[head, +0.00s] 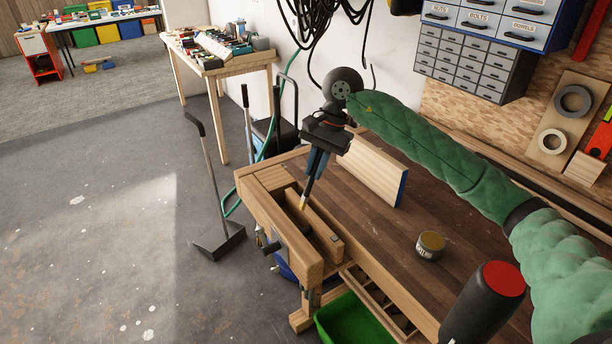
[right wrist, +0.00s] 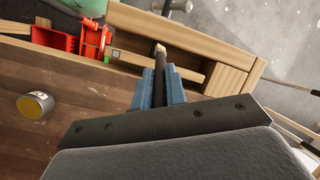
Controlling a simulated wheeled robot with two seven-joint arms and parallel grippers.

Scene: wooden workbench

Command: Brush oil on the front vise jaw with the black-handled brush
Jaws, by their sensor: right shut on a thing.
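My right gripper (head: 318,160) is shut on the black-handled brush, which points down and is tilted. In the right wrist view the dark brush handle (right wrist: 159,75) lies between the blue fingers. Its pale bristle tip (head: 303,206) is over the vise at the bench end, close to the inner wooden board (head: 322,232). Whether the bristles touch wood I cannot tell. The front vise jaw (head: 283,235) is the long outer wooden beam; it also shows in the right wrist view (right wrist: 190,42). My left gripper is not in view.
An open-looking tin (head: 430,245) stands on the dark bench top, also in the right wrist view (right wrist: 35,105). A pale board (head: 372,170) stands on edge behind the gripper. A green bin (head: 355,320) is below the bench front. Red parts (right wrist: 95,42) show near the vise.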

